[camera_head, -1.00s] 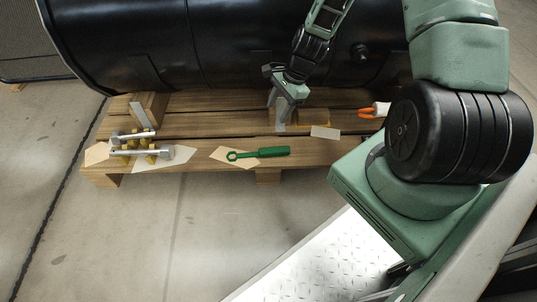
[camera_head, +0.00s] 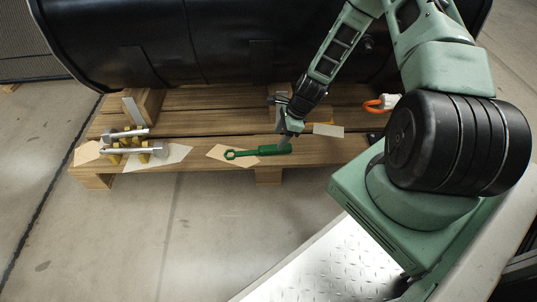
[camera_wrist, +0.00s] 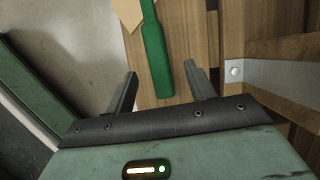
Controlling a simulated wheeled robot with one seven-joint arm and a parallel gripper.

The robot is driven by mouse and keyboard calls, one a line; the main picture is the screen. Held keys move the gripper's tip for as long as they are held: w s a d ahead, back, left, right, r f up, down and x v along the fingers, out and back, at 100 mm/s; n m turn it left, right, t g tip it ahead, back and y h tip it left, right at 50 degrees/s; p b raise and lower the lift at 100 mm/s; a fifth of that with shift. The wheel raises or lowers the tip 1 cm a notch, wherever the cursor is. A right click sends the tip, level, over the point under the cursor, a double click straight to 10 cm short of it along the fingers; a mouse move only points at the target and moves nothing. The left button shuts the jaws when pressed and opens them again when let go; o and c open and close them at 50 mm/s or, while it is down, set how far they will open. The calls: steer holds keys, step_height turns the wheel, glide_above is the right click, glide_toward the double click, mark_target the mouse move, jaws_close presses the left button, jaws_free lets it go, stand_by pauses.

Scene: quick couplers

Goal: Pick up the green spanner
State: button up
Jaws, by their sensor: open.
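The green spanner (camera_head: 258,151) lies flat on the front board of the wooden pallet, its ring end to the left over a tan card and its thick handle to the right. My gripper (camera_head: 285,138) is at the handle end in the head view. In the wrist view the spanner's handle (camera_wrist: 155,50) comes down from the top, between the lines of my two fingers. My gripper (camera_wrist: 160,82) is open there, with the handle's end near the gap between the fingertips. I cannot tell how high the fingers are above the handle.
The pallet (camera_head: 215,128) stands below a large black tank (camera_head: 200,45). Metal tools on yellow holders (camera_head: 135,145) lie at its left end. An orange-and-white item (camera_head: 382,103) lies at the right. A wooden block with a metal strip (camera_wrist: 270,75) is right of my fingers.

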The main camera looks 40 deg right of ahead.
mark_target(273, 147)
steer(key=shift+a+b+x, duration=0.15)
steer(key=shift+b+x, duration=0.9)
steer(key=shift+x, duration=0.35)
steer(key=shift+a+b+x, duration=0.15)
steer(key=shift+b+x, duration=0.85)
steer(key=shift+x, duration=0.4)
steer(key=shift+r, duration=0.15)
steer(key=shift+f, duration=0.3)
steer(key=c, duration=1.1)
